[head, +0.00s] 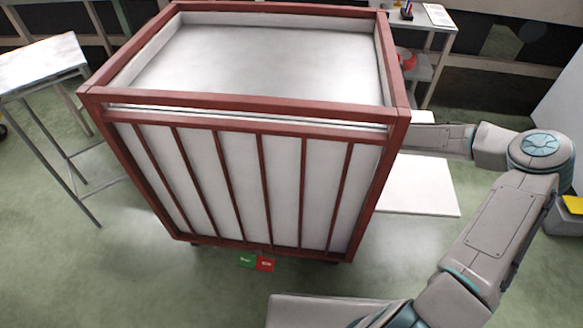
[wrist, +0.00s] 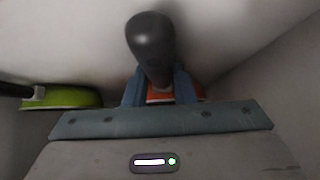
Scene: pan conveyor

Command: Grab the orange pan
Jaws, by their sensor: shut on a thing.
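The orange pan (wrist: 160,97) shows in the wrist view as a small orange patch between my gripper's fingers, with its dark rounded handle (wrist: 151,42) standing up toward the camera. My gripper (wrist: 159,84) has one blue-grey finger on each side of the handle's base and is shut on the pan. Most of the pan's body is hidden behind the gripper. In the head view my arm reaches behind the right side of the red-framed bin, and the gripper and the orange pan are hidden there.
A green pan (wrist: 65,97) with a black handle lies left of my gripper, close to pale walls. The red-framed white bin (head: 245,105) fills the middle of the head view. A table (head: 42,62) stands at left; a white panel (head: 420,185) lies right of the bin.

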